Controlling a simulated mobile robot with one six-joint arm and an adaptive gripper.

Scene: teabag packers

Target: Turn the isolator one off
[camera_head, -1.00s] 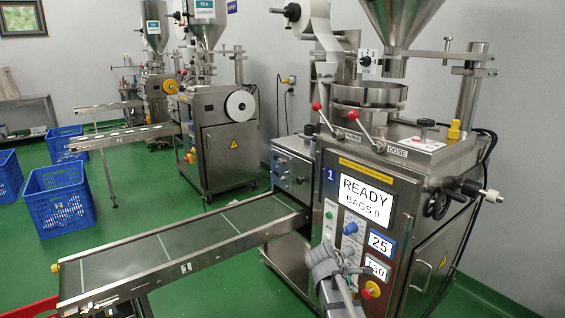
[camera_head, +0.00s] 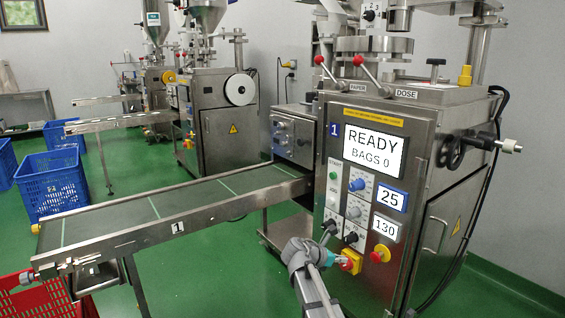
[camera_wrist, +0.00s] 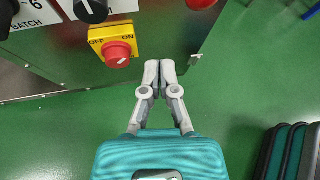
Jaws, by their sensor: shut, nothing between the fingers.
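The isolator, a red rotary knob on a yellow plate (camera_head: 350,262), is low on the front of machine 1 (camera_head: 375,270). In the wrist view the isolator (camera_wrist: 118,52) shows OFF at left and ON at right of its plate. The white mark on the knob slants up to the right, toward ON. My gripper (camera_wrist: 160,66) is shut and empty, with its fingertips just right of the isolator and apart from it in the picture. In the head view my gripper (camera_head: 326,258) is at the isolator's left; the gap in depth is unclear.
Above the isolator are black knobs (camera_wrist: 91,10) and a red-on-yellow button (camera_head: 381,253). The display (camera_head: 375,150) reads READY, BAGS 0. The conveyor (camera_head: 180,210) extends left. A red crate (camera_head: 45,298) and blue crates (camera_head: 62,190) stand on the green floor, which is open below the isolator.

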